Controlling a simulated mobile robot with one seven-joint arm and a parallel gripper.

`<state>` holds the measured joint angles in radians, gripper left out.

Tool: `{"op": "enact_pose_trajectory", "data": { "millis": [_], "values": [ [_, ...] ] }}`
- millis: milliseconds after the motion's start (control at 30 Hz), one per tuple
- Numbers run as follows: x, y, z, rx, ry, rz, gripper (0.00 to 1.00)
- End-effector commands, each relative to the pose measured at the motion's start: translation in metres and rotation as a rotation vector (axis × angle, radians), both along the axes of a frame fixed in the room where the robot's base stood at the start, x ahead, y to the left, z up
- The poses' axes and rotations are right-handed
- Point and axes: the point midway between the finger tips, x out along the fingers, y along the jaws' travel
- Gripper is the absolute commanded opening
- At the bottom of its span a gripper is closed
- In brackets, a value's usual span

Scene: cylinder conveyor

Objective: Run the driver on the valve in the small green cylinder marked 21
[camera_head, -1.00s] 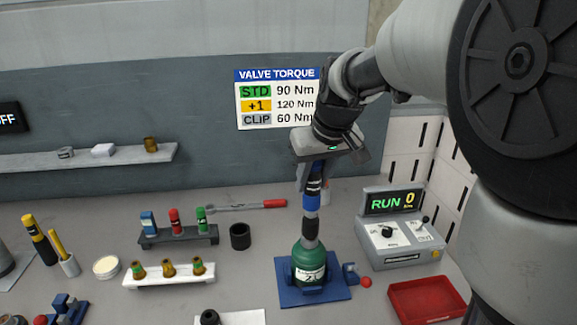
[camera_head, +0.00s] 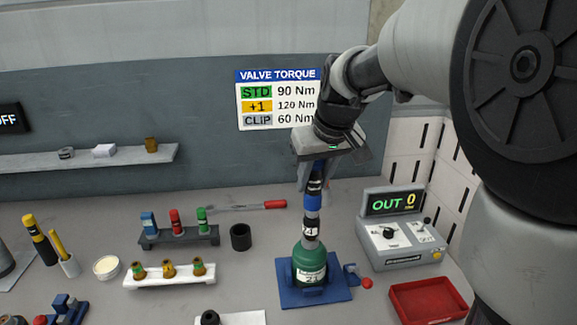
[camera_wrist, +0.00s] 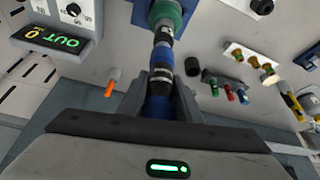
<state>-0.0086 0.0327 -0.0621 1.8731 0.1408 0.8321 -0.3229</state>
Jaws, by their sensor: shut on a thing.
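The small green cylinder (camera_head: 309,263) marked 21 stands upright in a blue holder (camera_head: 334,291) on the bench. The driver (camera_head: 312,201), blue with black bands, stands upright on top of the cylinder. My gripper (camera_head: 317,163) is shut on the driver's upper part from above. In the wrist view the driver (camera_wrist: 161,75) runs from between my fingers to the green cylinder (camera_wrist: 168,12). The valve itself is hidden under the driver's lower end. The grey control box (camera_head: 398,235) at right reads "OUT 0".
A red tray (camera_head: 428,318) lies at front right. A rack with coloured pieces (camera_head: 180,238), a white rack with brass valves (camera_head: 170,282) and a black cup (camera_head: 240,237) stand left. A red-handled wrench (camera_head: 274,204) lies behind. A torque sign (camera_head: 279,98) hangs on the wall.

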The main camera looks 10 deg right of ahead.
Motion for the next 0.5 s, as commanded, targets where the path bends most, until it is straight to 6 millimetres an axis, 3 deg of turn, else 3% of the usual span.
{"op": "enact_pose_trajectory", "data": {
  "millis": [500],
  "values": [
    [0.001,0.0,0.035,0.0,-0.004,0.0,0.0]
  ]
}}
